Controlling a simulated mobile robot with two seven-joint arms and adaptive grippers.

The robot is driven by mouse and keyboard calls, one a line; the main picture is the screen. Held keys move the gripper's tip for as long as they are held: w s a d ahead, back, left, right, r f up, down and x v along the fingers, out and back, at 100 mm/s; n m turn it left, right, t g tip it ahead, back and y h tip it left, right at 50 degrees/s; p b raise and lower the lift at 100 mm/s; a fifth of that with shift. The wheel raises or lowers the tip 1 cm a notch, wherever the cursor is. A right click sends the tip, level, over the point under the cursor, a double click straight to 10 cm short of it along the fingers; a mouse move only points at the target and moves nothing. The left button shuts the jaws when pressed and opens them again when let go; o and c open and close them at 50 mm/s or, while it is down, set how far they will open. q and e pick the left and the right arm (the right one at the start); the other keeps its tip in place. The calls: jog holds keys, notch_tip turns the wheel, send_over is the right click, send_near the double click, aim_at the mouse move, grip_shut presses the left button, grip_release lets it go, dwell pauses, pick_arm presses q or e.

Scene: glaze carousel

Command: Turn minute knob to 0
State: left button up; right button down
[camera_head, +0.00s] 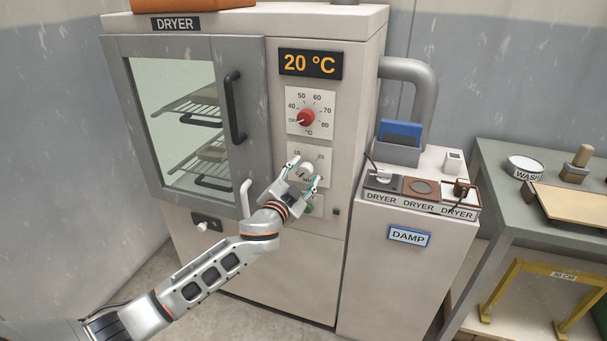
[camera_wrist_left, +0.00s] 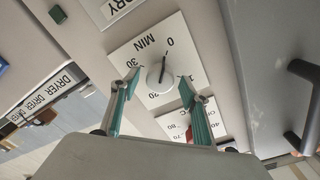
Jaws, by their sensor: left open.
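The minute knob (camera_head: 307,167) is a small pale round knob on a white dial plate (camera_head: 322,153) on the dryer's front. In the left wrist view the knob (camera_wrist_left: 159,77) has a dark pointer line that points close to the 0 mark (camera_wrist_left: 170,42). My left gripper (camera_head: 304,172) is in front of the dial. Its fingers are open, one on each side of the knob in the wrist view (camera_wrist_left: 159,83). I cannot tell whether they touch it. The gripper hides the lower part of the dial in the head view. My right gripper is not in view.
Above sits the temperature dial with a red knob (camera_head: 306,118), under a display (camera_head: 310,64) reading 20 °C. The dryer door handle (camera_head: 235,106) is to the left. A DAMP cabinet (camera_head: 385,275) stands to the right, beside a grey table (camera_head: 500,160).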

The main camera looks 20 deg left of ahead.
pick_arm(q)
jog(key=c, duration=1.1)
jog(key=shift+r, duration=0.15)
jog(key=shift+m+p, duration=0.35)
jog(key=shift+m, duration=0.05)
jog(key=o, duration=1.1)
jog(key=shift+s, duration=0.1)
jog(key=s, duration=1.1)
jog(key=shift+s+a, duration=0.4)
jog(key=shift+a, duration=0.05)
